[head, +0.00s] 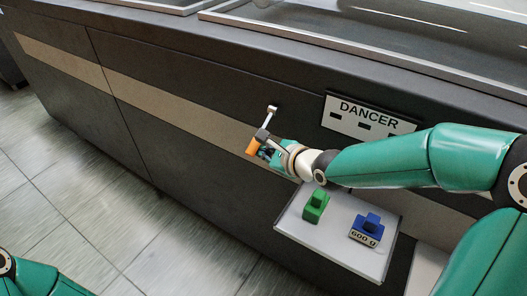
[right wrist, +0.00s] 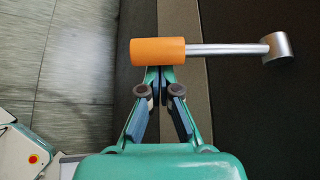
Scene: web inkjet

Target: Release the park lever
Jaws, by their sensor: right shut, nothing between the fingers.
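In the right wrist view the orange grip (right wrist: 158,52) lies at the left end of the rod (right wrist: 225,49), with the silver hub (right wrist: 277,47) at the right. My right gripper (head: 264,151) is at the grip. In the right wrist view its fingertips (right wrist: 160,72) are shut together at the grip's edge, with nothing between them. I cannot tell whether they touch it. My left gripper is out of view.
Below my right arm a light shelf (head: 330,238) holds a green block (head: 316,205) and a blue block (head: 367,229) marked "600 g". Tiled floor (head: 90,190) lies open at the left.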

